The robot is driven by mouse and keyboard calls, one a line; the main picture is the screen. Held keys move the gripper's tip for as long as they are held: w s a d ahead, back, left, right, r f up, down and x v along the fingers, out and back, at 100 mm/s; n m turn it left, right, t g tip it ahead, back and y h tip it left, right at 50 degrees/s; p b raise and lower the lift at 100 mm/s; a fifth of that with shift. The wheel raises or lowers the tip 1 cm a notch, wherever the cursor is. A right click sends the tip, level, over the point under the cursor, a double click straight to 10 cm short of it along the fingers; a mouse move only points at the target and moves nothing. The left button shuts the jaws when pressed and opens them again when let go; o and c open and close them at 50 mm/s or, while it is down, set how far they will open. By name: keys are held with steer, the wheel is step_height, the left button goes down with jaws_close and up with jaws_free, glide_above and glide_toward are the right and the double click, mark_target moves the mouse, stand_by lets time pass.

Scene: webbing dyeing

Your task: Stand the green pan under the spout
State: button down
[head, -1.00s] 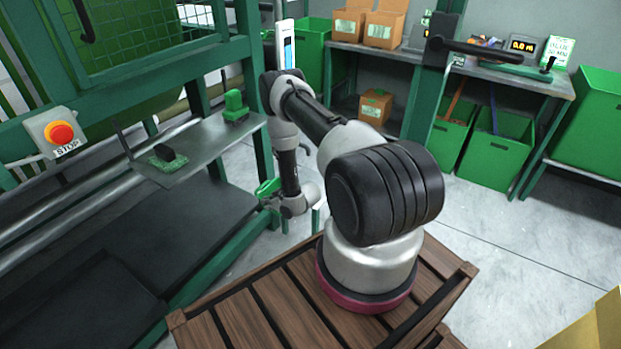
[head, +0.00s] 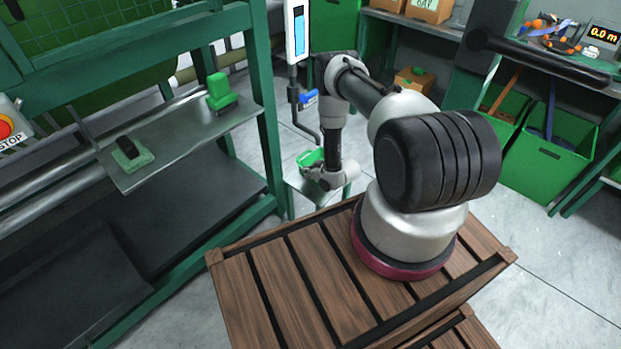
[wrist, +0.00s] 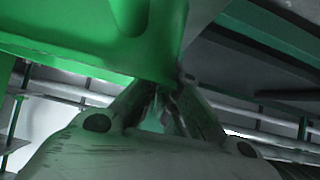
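The green pan (head: 311,158) shows in the head view just below the hooked end of the dark spout (head: 308,132). It is at or just above a small pale-topped stand (head: 298,183); I cannot tell whether it touches the top. My gripper (head: 322,172) is at the pan's near side and partly hides it. In the wrist view the pan (wrist: 95,45) fills the upper left, and the fingers of my gripper (wrist: 165,92) close together at its lower edge. They look shut on that edge, though the contact is partly hidden.
The spout has a blue valve handle (head: 309,97) and a level gauge (head: 296,35) above it. A green frame with a grey shelf (head: 180,140) stands close on the left. A slatted wooden crate (head: 300,275) is in front.

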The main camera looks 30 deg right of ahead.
steer(key=shift+f, duration=1.95)
steer(key=c, duration=1.6)
jaws_free()
steer(key=shift+f, duration=0.15)
steer(key=shift+c, duration=0.2)
